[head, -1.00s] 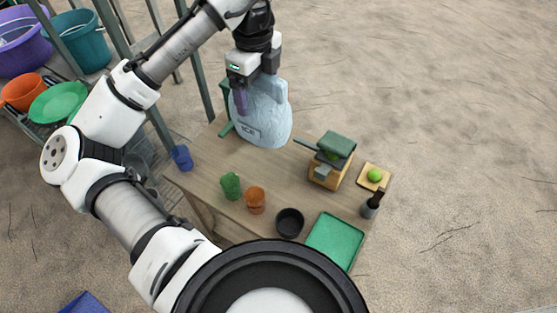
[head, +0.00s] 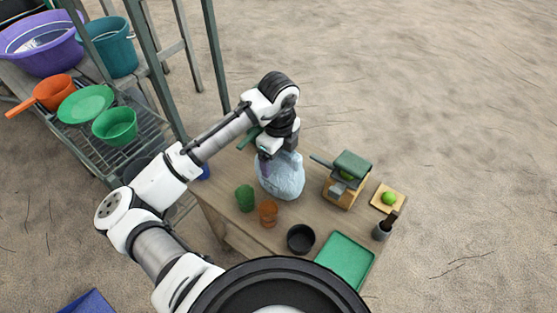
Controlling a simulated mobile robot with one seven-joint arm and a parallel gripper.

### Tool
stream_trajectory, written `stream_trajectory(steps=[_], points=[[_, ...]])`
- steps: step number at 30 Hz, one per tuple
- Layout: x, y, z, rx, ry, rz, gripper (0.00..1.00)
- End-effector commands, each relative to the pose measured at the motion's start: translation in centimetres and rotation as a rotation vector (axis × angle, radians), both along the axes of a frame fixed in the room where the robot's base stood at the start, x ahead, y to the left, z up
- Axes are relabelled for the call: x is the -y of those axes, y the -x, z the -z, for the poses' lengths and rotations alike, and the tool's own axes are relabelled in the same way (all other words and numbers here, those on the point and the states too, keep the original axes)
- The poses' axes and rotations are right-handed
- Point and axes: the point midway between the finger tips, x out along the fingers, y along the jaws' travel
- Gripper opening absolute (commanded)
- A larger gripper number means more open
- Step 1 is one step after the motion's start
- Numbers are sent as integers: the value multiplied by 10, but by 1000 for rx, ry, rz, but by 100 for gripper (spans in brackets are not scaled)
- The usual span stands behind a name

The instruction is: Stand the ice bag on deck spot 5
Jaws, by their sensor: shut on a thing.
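The ice bag (head: 283,178) is a pale blue, lumpy bag at the back left part of the wooden table. My gripper (head: 266,158) is shut on its top end, with a purple piece showing at the grip. The bag hangs upright, low over the tabletop or on it; I cannot tell whether its bottom touches. It is just behind the green cup (head: 245,198) and the orange cup (head: 268,213). I see no number or mark for deck spot 5 on the wooden table (head: 232,170).
A black bowl (head: 301,238), a green tray (head: 345,262), a green-topped press (head: 350,170), a board with a green fruit (head: 389,198) and a dark pot (head: 383,228) stand on the table. A rack with tubs and pans (head: 88,105) stands at left.

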Motion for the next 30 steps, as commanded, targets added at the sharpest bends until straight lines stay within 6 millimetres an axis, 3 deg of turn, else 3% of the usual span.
stream_trajectory(steps=[6,19,20,23,30], points=[[-1,0,24,0,1,-2,15],[0,0,31,2,1,-1,15],[0,0,31,-1,1,-1,89],[0,0,30,-1,1,-1,100],[0,0,28,-1,1,-1,100]])
